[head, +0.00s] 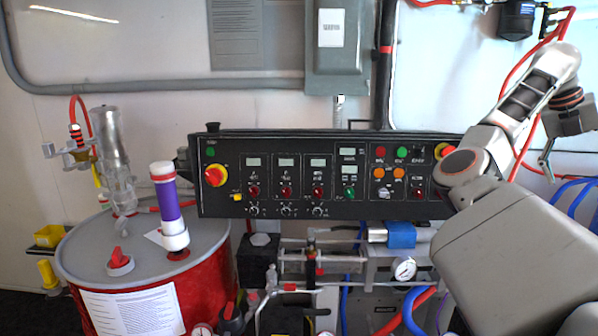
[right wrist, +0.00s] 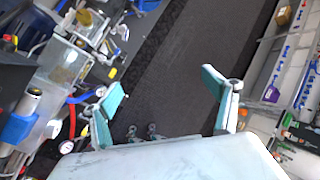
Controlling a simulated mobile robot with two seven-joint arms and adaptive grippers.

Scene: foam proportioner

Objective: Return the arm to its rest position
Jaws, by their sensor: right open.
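My right arm (head: 490,150) comes in from the right in the head view. It bends at the elbow in front of the control panel's right end, and its forearm rises to the upper right. In the right wrist view my right gripper (right wrist: 168,92) is open, its two teal finger pads wide apart. Nothing is between them, and dark floor (right wrist: 165,80) shows beyond. My left arm and left gripper are not in view.
A black control panel (head: 330,200) with knobs and displays stands ahead, its right end partly hidden by my arm. A red drum (head: 205,285) stands at left. Pipes and a gauge (head: 405,269) lie below the panel. Shelves (right wrist: 290,95) line the right of the wrist view.

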